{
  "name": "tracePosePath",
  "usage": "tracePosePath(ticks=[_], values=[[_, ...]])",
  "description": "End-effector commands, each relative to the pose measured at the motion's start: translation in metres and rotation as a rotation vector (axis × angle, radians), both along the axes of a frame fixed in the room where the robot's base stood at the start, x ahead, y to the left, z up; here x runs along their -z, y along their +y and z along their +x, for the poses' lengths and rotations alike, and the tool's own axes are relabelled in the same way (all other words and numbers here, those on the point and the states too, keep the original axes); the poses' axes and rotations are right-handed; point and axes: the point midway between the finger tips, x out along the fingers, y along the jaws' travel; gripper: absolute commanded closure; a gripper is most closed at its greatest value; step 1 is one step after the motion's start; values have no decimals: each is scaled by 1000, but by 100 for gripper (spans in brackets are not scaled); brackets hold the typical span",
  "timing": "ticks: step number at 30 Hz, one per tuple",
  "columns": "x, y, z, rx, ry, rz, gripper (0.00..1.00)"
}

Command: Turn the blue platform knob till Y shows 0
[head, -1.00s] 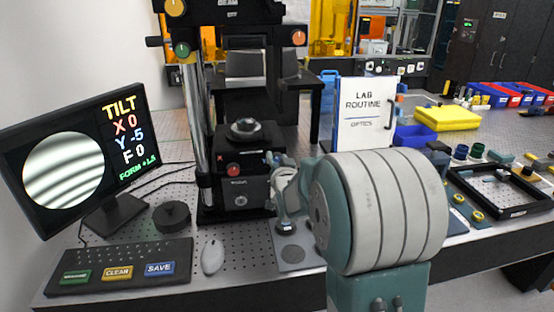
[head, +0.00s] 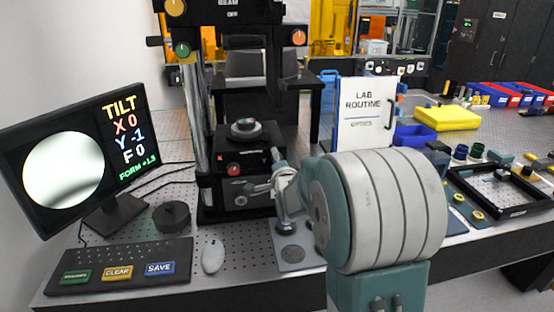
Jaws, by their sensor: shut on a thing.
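The monitor (head: 75,165) shows tilt readings of X 0, Y -1 and F 0. Its round picture is almost evenly bright, with soft shading at the edge. The black platform (head: 243,150) stands under the interferometer column, with a round part on top and a red knob (head: 233,169) on its front. My gripper (head: 272,178) is at the platform's right front side, partly hidden by my own arm. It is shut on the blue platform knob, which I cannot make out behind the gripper.
Green, orange CLEAR and blue SAVE keys (head: 160,268) sit on the keyboard at front left. A mouse (head: 212,256) and a black round puck (head: 171,215) lie nearby. A LAB ROUTINE binder (head: 366,112) stands behind my arm.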

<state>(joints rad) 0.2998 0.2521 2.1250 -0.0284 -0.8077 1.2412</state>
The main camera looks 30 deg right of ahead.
Motion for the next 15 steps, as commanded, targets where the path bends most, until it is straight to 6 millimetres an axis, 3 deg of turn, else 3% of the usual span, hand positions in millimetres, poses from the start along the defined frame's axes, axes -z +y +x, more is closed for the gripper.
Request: tracePosePath(ticks=[15], values=[[1,-1,0,2,-54,193,100]])
